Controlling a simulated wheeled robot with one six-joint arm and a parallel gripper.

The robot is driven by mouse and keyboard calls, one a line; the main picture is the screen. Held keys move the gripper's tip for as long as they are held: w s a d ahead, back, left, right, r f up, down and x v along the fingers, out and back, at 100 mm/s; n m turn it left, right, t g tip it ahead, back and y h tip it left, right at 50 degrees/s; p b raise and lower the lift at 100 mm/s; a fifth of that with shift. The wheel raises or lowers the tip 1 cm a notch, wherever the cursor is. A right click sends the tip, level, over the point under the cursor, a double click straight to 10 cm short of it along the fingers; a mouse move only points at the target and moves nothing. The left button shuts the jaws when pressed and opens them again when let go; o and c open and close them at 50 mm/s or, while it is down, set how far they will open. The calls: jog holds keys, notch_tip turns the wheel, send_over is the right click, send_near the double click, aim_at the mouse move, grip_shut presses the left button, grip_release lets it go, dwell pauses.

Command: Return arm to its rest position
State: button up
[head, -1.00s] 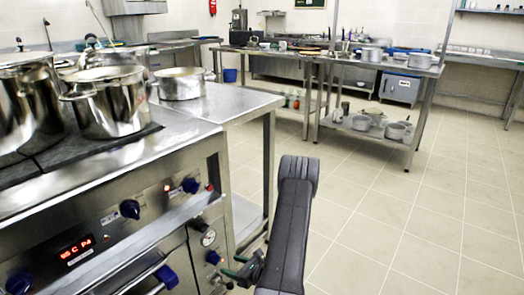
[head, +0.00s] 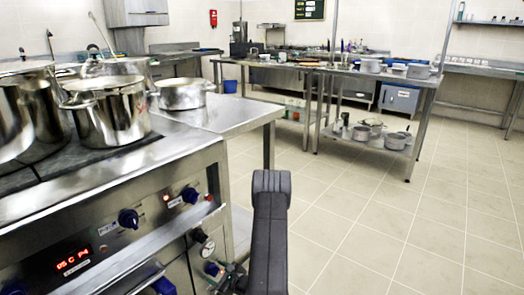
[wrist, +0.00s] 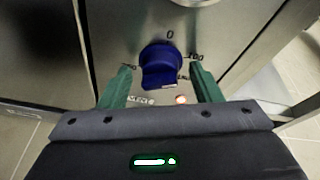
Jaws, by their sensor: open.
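My gripper (wrist: 161,82) is open, with its two green fingers apart and nothing held between them. In the wrist view a blue knob (wrist: 160,62) on a steel panel shows between and beyond the fingertips, with the 0 mark above it and a lit orange lamp (wrist: 181,99) below right. I cannot tell how far the fingers are from the knob. In the head view my dark arm (head: 270,225) rises at the bottom centre, and my gripper (head: 229,276) shows partly beside the stove front, near a low blue knob (head: 212,268).
The stove (head: 150,215) fills the left, with a large pot (head: 105,112) on top and a smaller pot (head: 183,94) on the adjoining steel table. A steel shelf table (head: 375,140) with pans stands farther back. The tiled floor (head: 400,220) on the right is clear.

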jog(key=n+t+p, duration=0.1)
jog(key=n, duration=0.1)
jog(key=shift+s+a+n+h, duration=0.1)
jog(key=shift+s+n+h, duration=0.05)
jog(key=shift+n+h, duration=0.2)
jog(key=n+t+p, duration=0.1)
jog(key=n, duration=0.2)
jog(key=shift+s+t+h+p, duration=0.1)
jog(key=shift+t+h+p, duration=0.15)
jog(key=shift+t+p, duration=0.05)
jog(key=shift+v, duration=1.85)
